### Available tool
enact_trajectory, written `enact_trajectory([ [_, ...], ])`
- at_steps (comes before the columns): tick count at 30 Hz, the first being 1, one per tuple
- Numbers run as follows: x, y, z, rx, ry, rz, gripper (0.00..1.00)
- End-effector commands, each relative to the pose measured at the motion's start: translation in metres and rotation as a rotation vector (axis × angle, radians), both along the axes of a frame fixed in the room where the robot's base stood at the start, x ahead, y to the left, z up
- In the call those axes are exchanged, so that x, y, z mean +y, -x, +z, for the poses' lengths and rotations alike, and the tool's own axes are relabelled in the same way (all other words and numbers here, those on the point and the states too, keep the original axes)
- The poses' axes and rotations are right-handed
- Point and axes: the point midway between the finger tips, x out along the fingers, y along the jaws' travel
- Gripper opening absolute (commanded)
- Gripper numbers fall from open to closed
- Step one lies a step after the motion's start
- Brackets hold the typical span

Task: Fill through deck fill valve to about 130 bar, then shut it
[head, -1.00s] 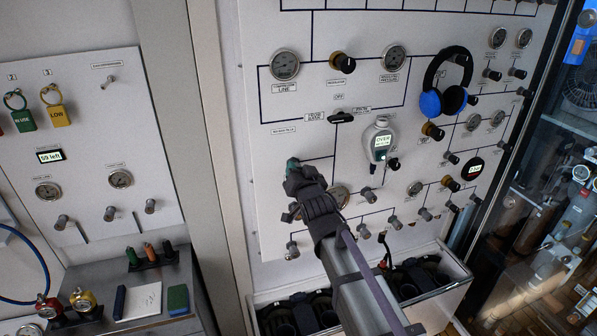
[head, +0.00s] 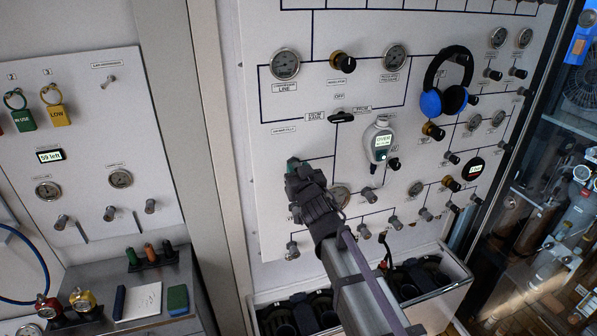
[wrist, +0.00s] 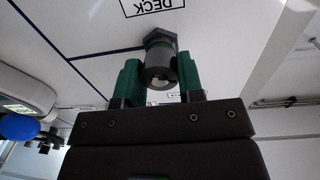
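The deck fill valve (wrist: 160,66) is a small dark grey knob with a hexagonal collar, under an upside-down DECK label (wrist: 153,5) in the wrist view. My gripper (wrist: 160,77) has green fingers on both sides of this knob, with no clear gap, and looks shut on it. In the head view my gripper (head: 294,165) is at the lower left of the white panel (head: 285,115), and its wrist hides the valve. A round gauge (head: 341,193) shows partly behind my wrist; its reading is too small to tell.
A grey handheld meter (head: 381,143) reading OVER and blue headphones (head: 446,88) hang on the panel right of my gripper. A dark round digital gauge (head: 474,169) is farther right. Several small knobs line the panel below. An open bin (head: 440,290) stands under it.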

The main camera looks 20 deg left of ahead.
Motion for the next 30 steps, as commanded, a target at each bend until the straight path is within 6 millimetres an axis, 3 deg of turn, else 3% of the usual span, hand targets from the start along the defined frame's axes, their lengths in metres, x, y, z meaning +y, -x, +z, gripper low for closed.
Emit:
enact_trajectory([
  [8, 0.000, 0.000, 0.000, 0.001, -0.002, 0.000, 0.60],
  [17, -0.003, 0.004, 0.000, 0.001, -0.002, 0.000, 0.60],
  [20, -0.011, 0.016, 0.000, 0.001, -0.002, 0.000, 0.60],
  [30, -0.056, 0.083, -0.002, 0.001, -0.001, 0.000, 0.60],
])
